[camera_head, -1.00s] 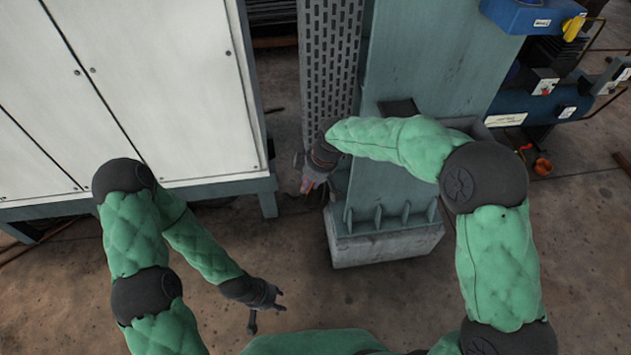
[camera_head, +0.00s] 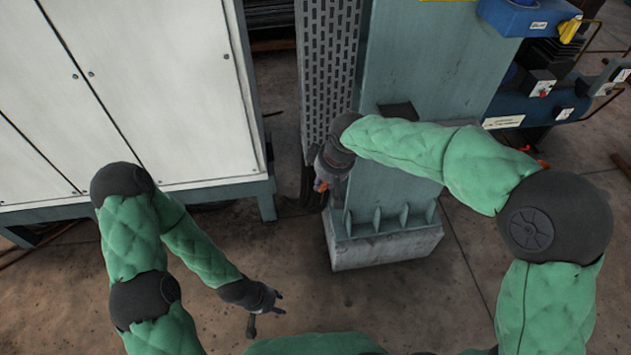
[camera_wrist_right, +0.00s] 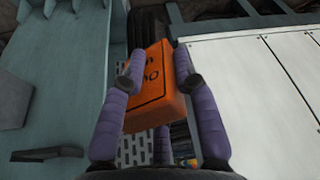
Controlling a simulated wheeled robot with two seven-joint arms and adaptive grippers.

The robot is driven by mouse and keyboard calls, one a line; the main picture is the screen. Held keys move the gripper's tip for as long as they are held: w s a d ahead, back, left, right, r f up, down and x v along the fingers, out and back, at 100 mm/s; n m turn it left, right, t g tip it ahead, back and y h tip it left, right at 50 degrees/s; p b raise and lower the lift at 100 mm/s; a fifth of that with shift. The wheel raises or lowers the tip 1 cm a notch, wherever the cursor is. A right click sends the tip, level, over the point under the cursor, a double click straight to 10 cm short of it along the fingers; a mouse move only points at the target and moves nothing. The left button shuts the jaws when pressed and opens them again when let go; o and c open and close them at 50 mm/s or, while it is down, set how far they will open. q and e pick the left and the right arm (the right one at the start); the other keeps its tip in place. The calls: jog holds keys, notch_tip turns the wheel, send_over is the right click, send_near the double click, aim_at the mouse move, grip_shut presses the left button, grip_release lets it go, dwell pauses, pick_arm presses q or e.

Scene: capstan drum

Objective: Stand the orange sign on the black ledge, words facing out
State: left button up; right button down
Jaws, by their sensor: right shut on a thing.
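The orange sign (camera_wrist_right: 152,85) is a thick block with dark lettering and a dark border line on the face seen in the right wrist view. My right gripper (camera_wrist_right: 158,84) is shut on it, with purple fingers on both sides. In the head view only a small orange bit shows at my right gripper (camera_head: 322,182), beside the grey-green column. The black ledge (camera_head: 397,111) juts from the column, to the right of and above that gripper in the picture, partly behind my right forearm. It also shows at lower left in the right wrist view (camera_wrist_right: 46,153). My left gripper (camera_head: 268,299) is open and empty over the floor.
The grey-green column (camera_head: 425,55) stands on a concrete block (camera_head: 385,246) with ribs at its foot. A perforated panel (camera_head: 328,70) is left of it, and white cabinets (camera_head: 150,90) stand farther left. Blue machinery (camera_head: 525,15) is at upper right. The floor between cabinets and column is clear.

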jog(key=shift+s+d+r+m+h, duration=0.1)
jog(key=shift+s+d+r+m, duration=0.2)
jog(key=shift+r, duration=0.2)
jog(key=shift+s+d+r+m+h, duration=0.1)
jog(key=shift+s+d+r+m, duration=0.15)
jog(key=shift+r+m, duration=0.25)
jog(key=shift+s+d+r+m+h, duration=0.1)
jog(key=shift+s+d+r+m, duration=0.15)
jog(key=shift+r, duration=0.3)
jog(key=w+a+m+h, duration=0.1)
jog(key=w+a+m, duration=0.4)
jog(key=w+a, duration=0.35)
jog(key=s+d+f+n+g+y, duration=0.1)
jog(key=d+f+n, duration=0.1)
jog(key=f+n, duration=0.3)
jog(key=s+d+f+n+g+y, duration=0.1)
jog(key=f+n, duration=0.5)
jog(key=n, duration=0.6)
jog(key=shift+s+d+f+g+y, duration=0.15)
jog(key=shift+s+d+g+y, duration=0.15)
jog(key=shift+s+d+y, duration=0.35)
jog(key=shift+w+d+n, duration=0.15)
jog(key=shift+n, duration=0.1)
